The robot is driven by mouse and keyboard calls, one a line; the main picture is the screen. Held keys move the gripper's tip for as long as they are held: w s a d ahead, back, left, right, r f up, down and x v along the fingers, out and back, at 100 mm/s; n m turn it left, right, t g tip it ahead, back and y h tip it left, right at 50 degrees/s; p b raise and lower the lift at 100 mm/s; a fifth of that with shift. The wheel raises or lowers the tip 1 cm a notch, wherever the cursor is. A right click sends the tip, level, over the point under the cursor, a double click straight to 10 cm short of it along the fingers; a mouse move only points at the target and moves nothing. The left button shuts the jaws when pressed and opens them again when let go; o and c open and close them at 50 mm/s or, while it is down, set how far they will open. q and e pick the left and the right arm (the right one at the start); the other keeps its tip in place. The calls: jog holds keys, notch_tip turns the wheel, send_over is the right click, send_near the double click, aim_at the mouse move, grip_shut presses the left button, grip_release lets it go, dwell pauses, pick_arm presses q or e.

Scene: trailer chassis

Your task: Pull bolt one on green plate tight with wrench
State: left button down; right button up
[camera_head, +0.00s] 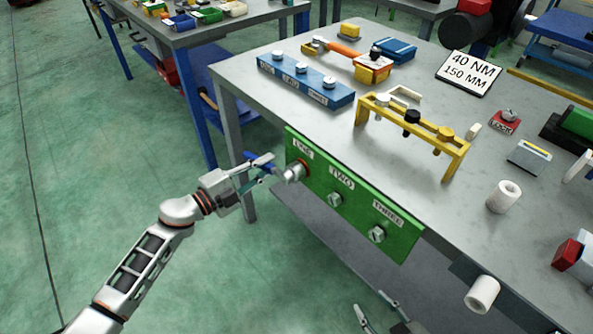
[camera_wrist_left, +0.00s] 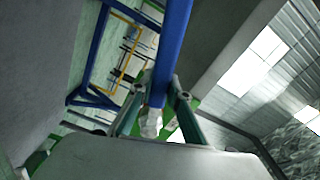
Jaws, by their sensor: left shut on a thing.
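The green plate (camera_head: 358,198) hangs on the table's front edge, with bolts labelled ONE, TWO and THREE. My left gripper (camera_head: 264,170) is shut on the blue handle of the wrench (camera_head: 249,156), in front of the plate's left end. The wrench's silver head (camera_head: 292,174) is at bolt one and largely hides it; I cannot tell how fully it is seated. In the left wrist view, the blue handle (camera_wrist_left: 172,50) runs between my fingers. Bolt two (camera_head: 335,200) and bolt three (camera_head: 376,234) show uncovered. My right gripper (camera_head: 376,311) is open and empty at the bottom edge.
On the table are a blue block with three bolts (camera_head: 300,84), a yellow rack (camera_head: 400,118), a sign reading 40 NM 150 MM (camera_head: 468,72), and a white roller (camera_head: 503,197). Open floor lies left of the plate.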

pick_arm(q)
jog(key=shift+r, duration=0.1)
pick_arm(e)
jog(key=shift+w+r, duration=0.1)
pick_arm(q)
jog(key=shift+n, duration=0.3)
jog(key=shift+s+a+f, duration=0.1)
jog(key=shift+s+f, duration=0.05)
jog(key=shift+f, duration=0.05)
jog(key=shift+p+v, duration=0.55)
jog(key=shift+v, duration=0.6)
jog(key=shift+p+v, duration=0.3)
jog(key=shift+v, duration=0.75)
jog(key=shift+s+a, duration=0.3)
jog(key=shift+a, duration=0.15)
pick_arm(e)
jog(key=r, duration=0.1)
jog(key=w+r, duration=0.1)
jog(key=r, duration=0.1)
jog(key=shift+w+t, duration=0.2)
jog(key=shift+t, duration=0.1)
jog(key=shift+w+r, duration=0.15)
jog(key=shift+w, duration=0.1)
pick_arm(q)
jog(key=shift+s, duration=0.1)
pick_arm(e)
jog(key=shift+s+d, duration=0.1)
